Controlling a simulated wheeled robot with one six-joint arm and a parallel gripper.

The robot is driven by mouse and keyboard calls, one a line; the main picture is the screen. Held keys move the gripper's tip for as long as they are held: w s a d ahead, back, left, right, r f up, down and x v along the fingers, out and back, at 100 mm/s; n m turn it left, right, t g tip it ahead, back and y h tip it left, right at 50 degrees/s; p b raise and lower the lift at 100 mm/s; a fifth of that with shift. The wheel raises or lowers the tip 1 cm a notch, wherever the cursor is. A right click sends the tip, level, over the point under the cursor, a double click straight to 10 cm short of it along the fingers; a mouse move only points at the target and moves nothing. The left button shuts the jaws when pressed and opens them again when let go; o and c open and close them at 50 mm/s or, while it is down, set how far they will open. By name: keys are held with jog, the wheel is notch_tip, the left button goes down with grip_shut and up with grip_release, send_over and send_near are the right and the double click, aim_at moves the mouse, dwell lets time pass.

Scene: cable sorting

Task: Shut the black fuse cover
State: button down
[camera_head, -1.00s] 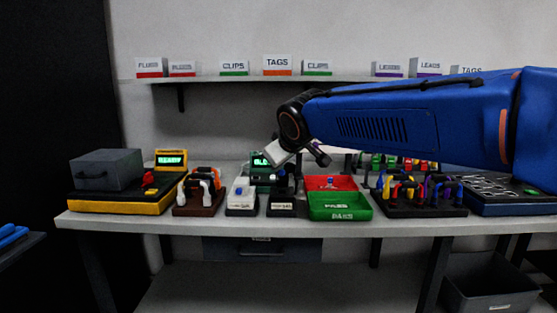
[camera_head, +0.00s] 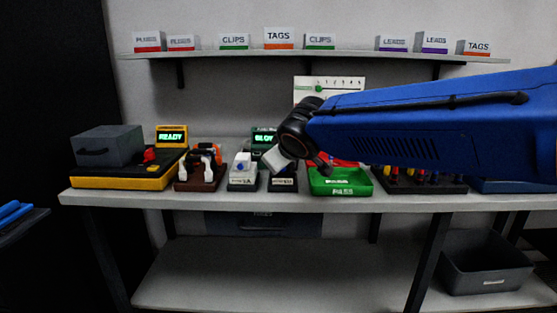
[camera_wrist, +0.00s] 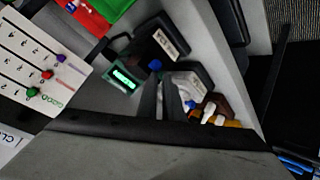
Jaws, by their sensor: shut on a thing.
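The black fuse holder (camera_head: 283,185) stands near the table's front edge, right of a like holder with a white body and a blue top (camera_head: 243,166). In the wrist view the black holder (camera_wrist: 165,43) lies above the fingers, its pale label showing. My gripper (camera_wrist: 159,80) reaches down at its back end, its dark fingers close together beside a small blue piece (camera_wrist: 155,65). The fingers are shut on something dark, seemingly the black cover. The cover's outline and angle cannot be made out. In the head view my wrist hides the holder's upper part.
A green tray (camera_head: 340,189) stands close on the right. A brown rack (camera_head: 201,183) and a yellow-based unit with a grey box (camera_head: 108,146) stand left. A green-lit display (camera_head: 264,136) and a white panel (camera_head: 330,85) stand behind.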

jog(key=shift+s+d+f+t, duration=0.1)
jog(key=shift+s+f+t, duration=0.1)
jog(key=shift+f, duration=0.35)
jog(key=shift+s+d+f+t, duration=0.1)
jog(key=shift+f+t, duration=0.1)
jog(key=shift+f, duration=0.7)
jog(key=shift+s+f, duration=0.1)
jog(key=shift+f, duration=0.15)
jog(key=shift+d+f, duration=0.2)
jog(key=shift+f, duration=0.05)
jog(key=shift+w+r, duration=0.2)
jog(key=shift+w, duration=0.1)
jog(key=shift+w+r, duration=0.1)
jog(key=shift+w, duration=0.2)
jog(key=shift+r, duration=0.15)
